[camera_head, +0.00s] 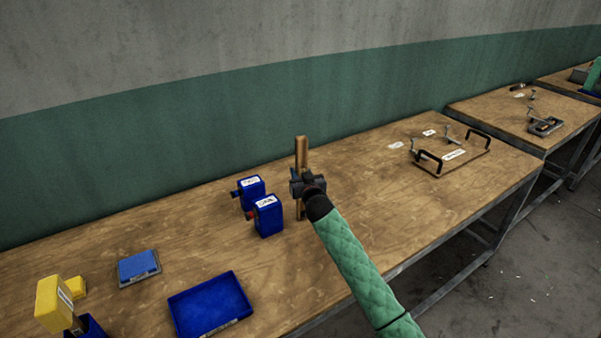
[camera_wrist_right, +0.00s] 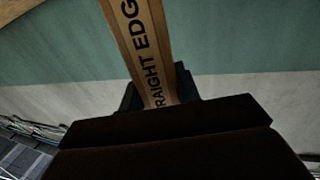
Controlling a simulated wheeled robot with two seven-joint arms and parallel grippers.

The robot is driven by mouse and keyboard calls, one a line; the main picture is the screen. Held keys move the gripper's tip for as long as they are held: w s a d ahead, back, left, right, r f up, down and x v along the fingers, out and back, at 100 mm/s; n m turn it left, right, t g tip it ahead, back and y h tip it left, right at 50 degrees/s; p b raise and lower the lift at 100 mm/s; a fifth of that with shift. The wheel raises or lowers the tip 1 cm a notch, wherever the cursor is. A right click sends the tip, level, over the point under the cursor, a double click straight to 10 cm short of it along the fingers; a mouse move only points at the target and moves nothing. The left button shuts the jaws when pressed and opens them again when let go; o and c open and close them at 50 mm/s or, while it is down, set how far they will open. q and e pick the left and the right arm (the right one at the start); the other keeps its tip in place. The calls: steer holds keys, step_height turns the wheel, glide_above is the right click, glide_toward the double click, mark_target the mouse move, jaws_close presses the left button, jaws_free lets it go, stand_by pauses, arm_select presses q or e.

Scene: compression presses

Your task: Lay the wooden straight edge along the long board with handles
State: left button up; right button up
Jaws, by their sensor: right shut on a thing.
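The wooden straight edge (camera_head: 301,152) stands upright in my right gripper (camera_head: 307,186), above the workbench. In the right wrist view the straight edge (camera_wrist_right: 147,45) runs up from between the fingers of my right gripper (camera_wrist_right: 158,92), its printed lettering facing the camera. My right gripper is shut on it near its middle. The long board with two black handles (camera_head: 462,164) lies on the bench to the right, apart from the gripper. It carries a white label. My left gripper is not in view.
A blue tray (camera_head: 210,304), a blue block (camera_head: 138,266) and a yellow item (camera_head: 53,304) are further left. The bench top (camera_head: 385,195) between gripper and board is clear. Another table (camera_head: 510,118) stands beyond.

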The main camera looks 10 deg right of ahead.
steer(key=shift+f, duration=0.1)
steer(key=o, duration=1)
steer(key=shift+o, duration=0.2)
